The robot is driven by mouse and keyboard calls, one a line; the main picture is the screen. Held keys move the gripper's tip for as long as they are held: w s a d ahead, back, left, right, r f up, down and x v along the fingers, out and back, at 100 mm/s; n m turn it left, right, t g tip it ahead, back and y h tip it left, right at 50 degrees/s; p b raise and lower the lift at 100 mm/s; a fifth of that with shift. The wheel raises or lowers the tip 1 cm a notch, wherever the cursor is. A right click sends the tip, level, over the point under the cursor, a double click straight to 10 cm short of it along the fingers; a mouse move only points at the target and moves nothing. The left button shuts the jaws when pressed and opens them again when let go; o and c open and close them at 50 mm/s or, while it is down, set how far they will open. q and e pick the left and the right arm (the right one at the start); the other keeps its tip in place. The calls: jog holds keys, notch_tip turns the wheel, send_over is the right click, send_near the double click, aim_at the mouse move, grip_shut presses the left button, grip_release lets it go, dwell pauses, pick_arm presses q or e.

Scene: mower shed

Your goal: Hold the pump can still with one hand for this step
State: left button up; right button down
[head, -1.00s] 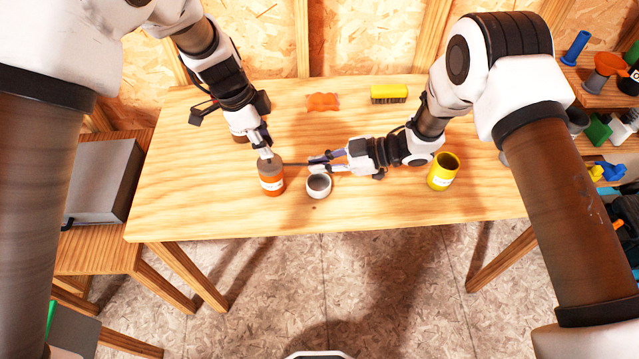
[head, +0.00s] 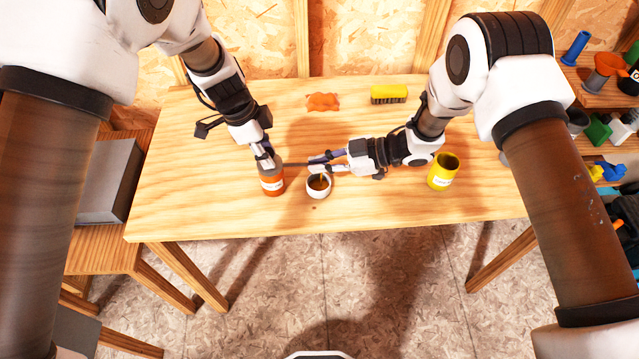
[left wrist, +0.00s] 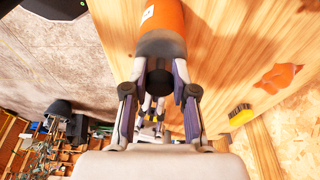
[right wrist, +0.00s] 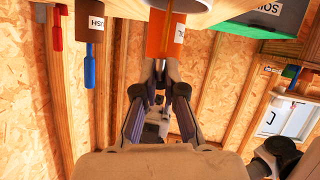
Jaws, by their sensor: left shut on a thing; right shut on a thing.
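The pump can (head: 271,185) stands upright on the table, orange with a white label and a grey top. Its thin dark spout (head: 296,164) runs right. My left gripper (head: 265,160) comes down from above and is shut at the can's top. In the left wrist view a dark round part (left wrist: 160,83) sits between the fingers, with the orange body (left wrist: 162,18) beyond. My right gripper (head: 312,163) is shut on the spout, just behind a white cup (head: 318,193) with brown contents. The exact grip is partly hidden. The right wrist view shows the orange can body (right wrist: 157,40).
A yellow can (head: 443,172) stands right of my right gripper. An orange cloth (head: 323,102) and a yellow brush (head: 389,94) lie at the back. A grey box (head: 108,180) is left of the table. The front of the table (head: 390,210) is clear.

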pick_arm(q)
jog(key=shift+d+v, duration=0.2)
jog(key=shift+v, duration=0.65)
jog(key=shift+d+v, duration=0.2)
jog(key=shift+v, duration=0.7)
jog(key=shift+a+x, duration=0.2)
jog(key=shift+x, duration=0.6)
jog(key=shift+a+x, duration=0.15)
jog(key=shift+x, duration=0.6)
jog(key=o, duration=0.9)
jog(key=shift+f, duration=0.15)
jog(key=shift+d+r+v, duration=0.1)
jog(key=shift+d+v, duration=0.2)
jog(key=shift+v, duration=0.85)
jog(key=shift+d+r+v, duration=0.1)
jog(key=shift+d+v, duration=0.15)
jog(key=shift+v, duration=0.9)
jog(key=shift+d+v, duration=0.3)
jog(key=shift+v, duration=0.85)
